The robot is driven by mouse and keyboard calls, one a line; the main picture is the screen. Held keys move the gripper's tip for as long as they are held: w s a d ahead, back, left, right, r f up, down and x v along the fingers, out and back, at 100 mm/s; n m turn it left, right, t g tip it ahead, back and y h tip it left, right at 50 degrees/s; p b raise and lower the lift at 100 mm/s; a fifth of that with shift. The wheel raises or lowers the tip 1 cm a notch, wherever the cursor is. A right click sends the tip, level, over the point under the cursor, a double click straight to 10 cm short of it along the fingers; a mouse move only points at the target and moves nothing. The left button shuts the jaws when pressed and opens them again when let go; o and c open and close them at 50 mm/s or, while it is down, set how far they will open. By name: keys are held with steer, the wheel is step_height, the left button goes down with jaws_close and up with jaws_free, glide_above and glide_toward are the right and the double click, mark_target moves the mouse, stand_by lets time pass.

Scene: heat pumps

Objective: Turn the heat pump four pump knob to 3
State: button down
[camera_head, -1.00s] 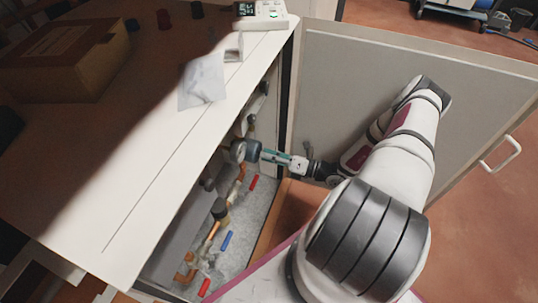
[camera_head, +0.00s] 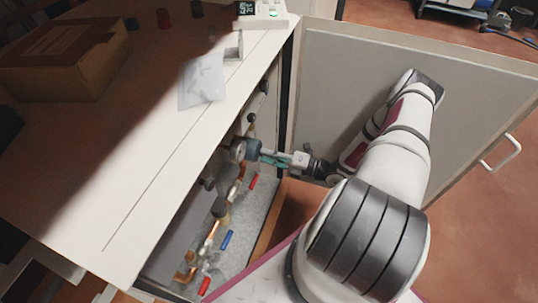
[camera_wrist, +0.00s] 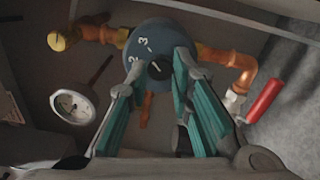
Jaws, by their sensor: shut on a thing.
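The pump (camera_wrist: 152,38) is a round blue-grey body with a dial face in the wrist view. White marks "2" and "3" show at the upper left of its face. A small dark pump knob (camera_wrist: 158,70) sits at its centre. My gripper (camera_wrist: 157,78) has its teal-padded fingers on either side of the face, shut on the knob. The exact contact at the fingertips is hard to see. In the head view my gripper (camera_head: 262,156) reaches sideways into the open cabinet, against the grey pump (camera_head: 252,149). The knob is hidden there.
Copper pipes (camera_wrist: 234,60), a red valve handle (camera_wrist: 265,100) and a round gauge (camera_wrist: 72,104) surround the pump. The open cabinet door (camera_head: 340,80) stands behind my arm. The white cabinet top (camera_head: 150,190) lies above the pump at the left.

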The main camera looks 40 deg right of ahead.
stand_by(0.3)
steer(key=c, duration=1.4)
jaws_free()
steer(key=v, duration=1.2)
steer(key=shift+s, duration=0.1)
